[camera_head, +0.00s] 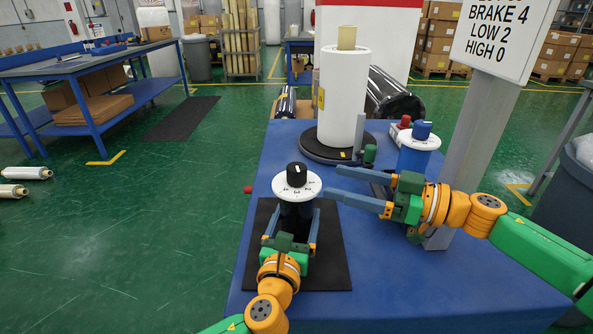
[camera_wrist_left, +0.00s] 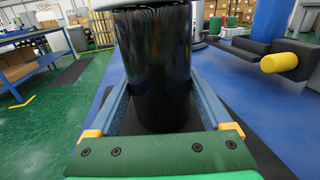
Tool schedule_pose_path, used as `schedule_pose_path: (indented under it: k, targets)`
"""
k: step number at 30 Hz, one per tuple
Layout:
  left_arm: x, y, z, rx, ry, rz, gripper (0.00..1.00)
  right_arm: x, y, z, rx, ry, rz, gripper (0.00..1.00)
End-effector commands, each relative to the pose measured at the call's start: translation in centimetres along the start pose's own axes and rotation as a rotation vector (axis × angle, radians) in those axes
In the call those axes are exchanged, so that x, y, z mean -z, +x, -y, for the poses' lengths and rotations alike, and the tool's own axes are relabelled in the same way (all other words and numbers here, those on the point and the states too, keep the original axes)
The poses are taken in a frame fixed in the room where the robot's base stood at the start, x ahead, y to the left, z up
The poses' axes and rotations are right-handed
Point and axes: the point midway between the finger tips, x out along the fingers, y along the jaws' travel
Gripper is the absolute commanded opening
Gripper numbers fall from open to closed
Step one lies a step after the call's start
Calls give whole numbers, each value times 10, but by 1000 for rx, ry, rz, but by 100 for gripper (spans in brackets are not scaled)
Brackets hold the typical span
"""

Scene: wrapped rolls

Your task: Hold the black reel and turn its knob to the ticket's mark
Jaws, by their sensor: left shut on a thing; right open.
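The black reel (camera_wrist_left: 158,75) stands upright on a black mat (camera_head: 332,262) on the blue table. Its white dial (camera_head: 306,190) carries printed marks too small to read and a black knob (camera_head: 296,174) on top. My left gripper (camera_head: 297,230) is shut on the reel's body, one finger on each side. My right gripper (camera_head: 332,184) is open and empty, its fingertips just right of the white dial and apart from the knob. The white ticket sign (camera_head: 505,38) at the upper right reads BRAKE 4, LOW 2, HIGH 0; its top line is cut off.
A blue reel (camera_head: 413,158) with a white dial and blue knob stands behind my right gripper, near a red knob. A large white wrapped roll (camera_head: 342,95) stands on a black turntable (camera_head: 318,148). A grey post (camera_head: 478,140) rises at right. The table's front is clear.

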Motion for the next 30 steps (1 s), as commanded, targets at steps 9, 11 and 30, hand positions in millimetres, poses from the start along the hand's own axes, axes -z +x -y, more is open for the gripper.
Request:
schedule_pose_path:
  k: [9,11,30]
  targets:
    - [1,0,1,2,-2,-2,0,0,78,1,3,-1,-1,76]
    - [1,0,0,2,-2,-2,0,0,86,1,1,-2,-1,76]
    - [1,0,0,1,-2,-2,0,0,93,1,1,-2,-2,0]
